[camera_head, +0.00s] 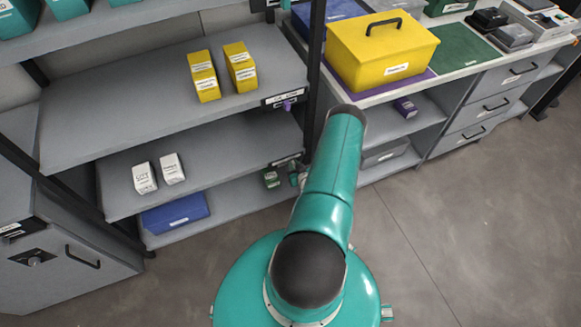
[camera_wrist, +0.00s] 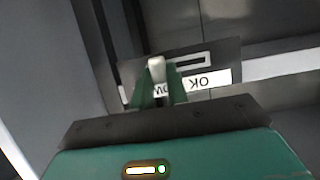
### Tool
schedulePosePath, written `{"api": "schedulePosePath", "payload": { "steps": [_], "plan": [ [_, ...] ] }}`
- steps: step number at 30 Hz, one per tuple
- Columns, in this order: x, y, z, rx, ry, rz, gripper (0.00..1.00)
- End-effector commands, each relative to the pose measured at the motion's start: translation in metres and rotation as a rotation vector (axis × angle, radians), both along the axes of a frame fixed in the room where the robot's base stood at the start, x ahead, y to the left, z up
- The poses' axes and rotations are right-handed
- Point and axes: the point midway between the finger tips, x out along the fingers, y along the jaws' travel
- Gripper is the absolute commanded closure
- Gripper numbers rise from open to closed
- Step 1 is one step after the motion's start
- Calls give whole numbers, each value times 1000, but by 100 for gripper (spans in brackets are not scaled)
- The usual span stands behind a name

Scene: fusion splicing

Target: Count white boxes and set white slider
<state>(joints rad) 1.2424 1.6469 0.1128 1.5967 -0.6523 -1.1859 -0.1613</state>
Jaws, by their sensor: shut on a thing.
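Two white boxes (camera_head: 158,174) stand side by side on the middle shelf in the head view. In the wrist view the white slider (camera_wrist: 156,70) sits in a slotted dark plate (camera_wrist: 226,53) with an upside-down label strip (camera_wrist: 215,79). "OK" reads at the right of the strip; the other word is partly hidden behind the fingers. The slot shows empty to the right of the slider. My gripper (camera_wrist: 158,82) is shut on the slider, its green fingers on both sides. In the head view my arm mostly hides the gripper near the shelf's right edge.
Two yellow stacks (camera_head: 222,72) stand on the shelf above, whose edge carries a purple slider (camera_head: 287,105). A blue box (camera_head: 176,213) lies on the bottom shelf. A yellow case (camera_head: 380,52) stands on the counter at right. The floor (camera_head: 460,215) at right is clear.

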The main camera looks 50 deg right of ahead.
Motion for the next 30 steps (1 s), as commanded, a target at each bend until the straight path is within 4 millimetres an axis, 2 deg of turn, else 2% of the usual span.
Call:
{"api": "schedulePosePath", "payload": {
  "steps": [5,6,9,20,25,30],
  "plan": [
    [-2,-4,1,-5,2,-7,100],
    [-2,-4,1,-5,2,-7,82],
    [-3,-4,1,-5,2,-8,63],
    [-4,-1,2,-3,2,-5,62],
    [-22,9,10,-1,2,-6,62],
    [-51,26,24,-1,3,-6,62]
  ]
}}
